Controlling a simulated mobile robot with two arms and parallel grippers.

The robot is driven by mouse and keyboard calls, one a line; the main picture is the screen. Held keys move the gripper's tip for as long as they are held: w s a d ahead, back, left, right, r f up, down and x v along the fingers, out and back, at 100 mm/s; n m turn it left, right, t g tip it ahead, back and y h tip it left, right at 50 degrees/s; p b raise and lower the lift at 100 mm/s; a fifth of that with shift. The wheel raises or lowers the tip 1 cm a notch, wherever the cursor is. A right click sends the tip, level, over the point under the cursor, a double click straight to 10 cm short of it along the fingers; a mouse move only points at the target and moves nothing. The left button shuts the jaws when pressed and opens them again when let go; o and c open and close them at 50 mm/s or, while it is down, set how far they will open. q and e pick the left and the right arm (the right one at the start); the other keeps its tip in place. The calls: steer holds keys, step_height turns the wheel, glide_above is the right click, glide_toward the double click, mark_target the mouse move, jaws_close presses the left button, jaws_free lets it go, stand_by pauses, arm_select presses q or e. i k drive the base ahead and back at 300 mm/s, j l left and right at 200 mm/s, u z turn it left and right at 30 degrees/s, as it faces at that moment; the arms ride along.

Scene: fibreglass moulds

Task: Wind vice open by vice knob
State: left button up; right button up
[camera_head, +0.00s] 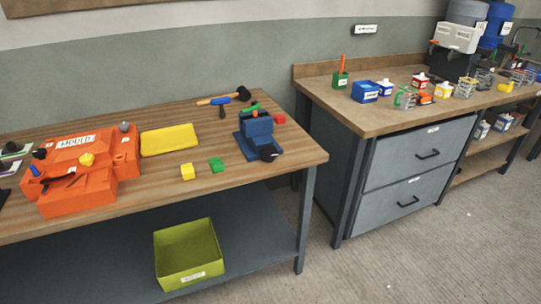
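A blue vice (254,133) stands near the right end of the wooden workbench (222,188). Its dark round knob (268,153) is on the front, low and to the right, facing the bench's right end. A green thing (249,109) lies on or just behind the top of the vice; I cannot tell whether it is held in the jaws. How far the jaws are apart is too small to tell. Neither of my grippers shows in the head view.
A green bin (211,262) sits below. A drawer cabinet (418,160) stands right; floor between is clear.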

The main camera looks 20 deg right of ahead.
mark_target(268, 153)
steer(key=l+u, duration=0.15)
steer(key=u, duration=0.25)
steer(key=i+l+u, duration=0.1)
steer(key=u, duration=0.3)
steer(key=l+u, duration=0.5)
steer(key=u, duration=0.35)
